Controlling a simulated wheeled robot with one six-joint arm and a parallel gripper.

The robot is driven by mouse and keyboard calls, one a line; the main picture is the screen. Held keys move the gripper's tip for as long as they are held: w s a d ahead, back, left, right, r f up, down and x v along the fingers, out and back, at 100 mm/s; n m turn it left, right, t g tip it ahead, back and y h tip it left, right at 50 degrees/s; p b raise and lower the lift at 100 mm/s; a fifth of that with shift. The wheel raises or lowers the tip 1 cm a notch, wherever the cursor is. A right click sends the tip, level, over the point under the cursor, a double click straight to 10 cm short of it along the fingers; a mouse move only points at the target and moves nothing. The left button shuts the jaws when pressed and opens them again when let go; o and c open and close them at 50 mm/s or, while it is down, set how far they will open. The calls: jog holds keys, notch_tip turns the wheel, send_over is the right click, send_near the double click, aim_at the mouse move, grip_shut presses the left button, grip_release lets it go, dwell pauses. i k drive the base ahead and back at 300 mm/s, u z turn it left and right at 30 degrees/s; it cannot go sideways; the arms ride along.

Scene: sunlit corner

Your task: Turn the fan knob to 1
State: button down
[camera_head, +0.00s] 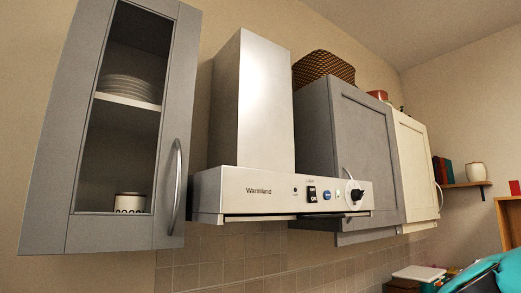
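The fan knob (355,194) is a round dark dial with a light pointer, at the right end of the range hood's front panel. The silver range hood (240,178) is mounted on the wall, with the brand lettering on the left of its panel. The knob's markings are too small to read, so its setting cannot be told. To the left of the knob are a black switch (312,194) marked ON and a blue round button (327,194). My gripper is not in view, and nothing is seen touching the knob.
A grey cabinet with a glass door (50,150) stands left of the hood, its curved handle (175,185) sticking out. A grey cabinet (365,150) and a cream cabinet (413,165) are to the right. A teal and dark shape (490,272) fills the lower right corner.

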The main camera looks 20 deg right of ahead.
aim_at(357, 194)
jog(key=u, duration=0.05)
jog(key=k, duration=0.5)
jog(key=z, duration=0.5)
jog(key=i, duration=0.45)
jog(key=z, duration=0.3)
